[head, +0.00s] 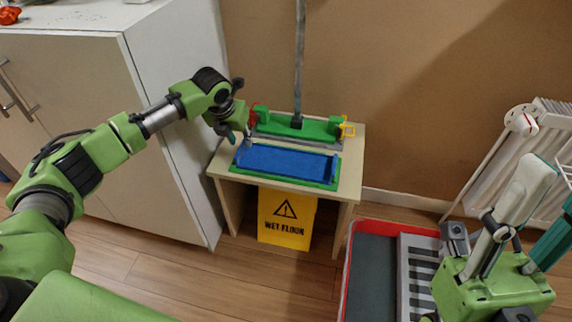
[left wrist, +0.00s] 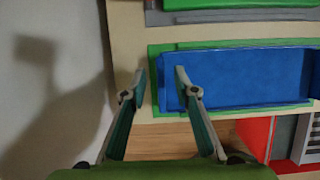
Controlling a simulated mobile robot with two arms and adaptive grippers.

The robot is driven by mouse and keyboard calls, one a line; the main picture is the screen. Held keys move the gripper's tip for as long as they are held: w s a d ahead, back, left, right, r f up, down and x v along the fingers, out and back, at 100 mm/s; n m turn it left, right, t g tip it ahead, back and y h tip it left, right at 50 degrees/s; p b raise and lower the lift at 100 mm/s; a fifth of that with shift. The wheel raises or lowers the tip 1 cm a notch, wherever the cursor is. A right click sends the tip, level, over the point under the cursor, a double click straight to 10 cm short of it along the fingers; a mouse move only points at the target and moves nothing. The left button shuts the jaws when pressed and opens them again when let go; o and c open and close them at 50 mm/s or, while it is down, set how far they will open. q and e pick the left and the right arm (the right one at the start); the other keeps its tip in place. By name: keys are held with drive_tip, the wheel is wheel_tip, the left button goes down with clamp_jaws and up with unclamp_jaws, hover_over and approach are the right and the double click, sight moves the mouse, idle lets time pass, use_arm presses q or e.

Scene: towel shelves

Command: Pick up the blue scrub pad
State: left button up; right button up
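The blue scrub pad (head: 285,162) lies flat in a shallow green holder (head: 329,186) on a small wooden table. In the left wrist view the pad (left wrist: 245,80) fills the right side, its right end cut off. My left gripper (head: 241,141) is at the pad's left end. In the left wrist view my left gripper (left wrist: 160,82) is open and empty, one finger over the pad's left end and the other just outside the holder. Contact cannot be told. My right gripper (head: 535,215) is open and empty at the right, far from the table.
A green rack (head: 300,127) with an upright grey pole (head: 299,60) stands behind the pad. A yellow wet floor sign (head: 287,218) is under the table (head: 352,165). A white cabinet (head: 170,120) stands close on the left. A red-edged tray (head: 372,265) is at the right.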

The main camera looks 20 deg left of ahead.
use_arm(q)
drive_tip(key=shift+b+x, duration=0.35)
drive_tip(key=shift+x, duration=0.5)
drive_tip(key=shift+w+f, duration=0.1)
drive_tip(key=shift+f, duration=0.15)
drive_tip(key=shift+r, duration=0.1)
clamp_jaws()
